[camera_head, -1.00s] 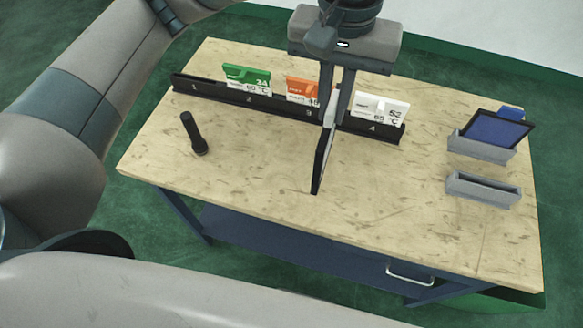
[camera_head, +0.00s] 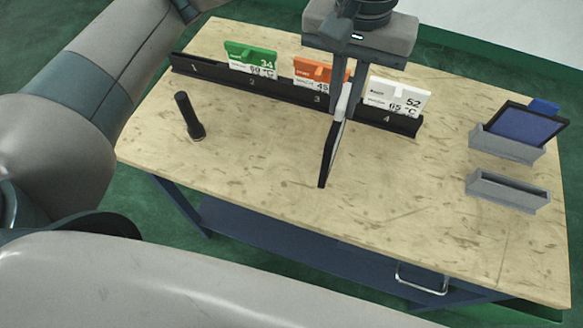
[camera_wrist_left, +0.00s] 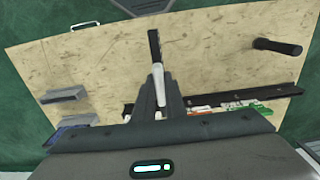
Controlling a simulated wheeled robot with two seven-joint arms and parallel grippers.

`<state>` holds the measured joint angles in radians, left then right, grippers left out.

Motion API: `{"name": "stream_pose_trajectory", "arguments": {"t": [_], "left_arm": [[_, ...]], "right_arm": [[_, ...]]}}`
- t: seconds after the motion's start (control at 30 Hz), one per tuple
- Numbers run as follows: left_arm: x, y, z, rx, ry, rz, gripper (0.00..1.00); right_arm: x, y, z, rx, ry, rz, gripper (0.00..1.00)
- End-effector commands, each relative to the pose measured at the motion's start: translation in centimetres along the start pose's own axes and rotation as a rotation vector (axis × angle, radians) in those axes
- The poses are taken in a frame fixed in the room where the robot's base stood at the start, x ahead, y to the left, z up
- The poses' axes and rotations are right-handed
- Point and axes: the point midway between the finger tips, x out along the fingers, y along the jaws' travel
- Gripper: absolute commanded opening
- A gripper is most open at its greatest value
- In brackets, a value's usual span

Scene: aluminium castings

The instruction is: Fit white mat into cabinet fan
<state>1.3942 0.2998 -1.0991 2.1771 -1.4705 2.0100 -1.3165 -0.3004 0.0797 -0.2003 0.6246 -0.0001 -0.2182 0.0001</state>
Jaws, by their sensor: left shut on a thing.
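My left gripper (camera_head: 345,99) is shut on a thin, upright panel (camera_head: 329,153). The panel is nearly edge-on, with a black edge and a white part between the fingers. In the left wrist view, the fingers (camera_wrist_left: 160,98) hold the white part (camera_wrist_left: 158,75), and the black edge (camera_wrist_left: 154,43) reaches beyond it. Its broad face is hidden, so I cannot tell whether it is the white mat. It is in front of the black rack (camera_head: 290,94) in the picture; its height above the table is unclear. I cannot identify a cabinet fan. My right gripper is not in view.
Green (camera_head: 250,56), orange (camera_head: 318,72) and white (camera_head: 397,97) cards stand in the numbered rack. A black torch-like cylinder (camera_head: 187,115) stands at left. At right, a grey holder (camera_head: 500,146) bears a blue, black-framed panel (camera_head: 522,123); another grey holder (camera_head: 508,192) appears empty. The table's front middle (camera_head: 400,200) is clear.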

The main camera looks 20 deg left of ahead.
Motion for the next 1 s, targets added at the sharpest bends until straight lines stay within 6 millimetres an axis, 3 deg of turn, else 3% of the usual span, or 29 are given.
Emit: {"name": "stream_pose_trajectory", "arguments": {"t": [0.37,0.8,1.0], "left_arm": [[0.5,-1.1,0.0,-0.002,-0.003,0.000,0.00],[4.6,-8.5,0.0,-0.006,-0.005,-0.002,0.00],[6.3,-11.0,-0.1,-0.003,-0.003,-0.001,0.00]], "right_arm": [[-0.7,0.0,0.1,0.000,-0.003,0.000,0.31],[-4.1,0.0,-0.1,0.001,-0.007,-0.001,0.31],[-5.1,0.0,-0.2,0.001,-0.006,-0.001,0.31]]}}
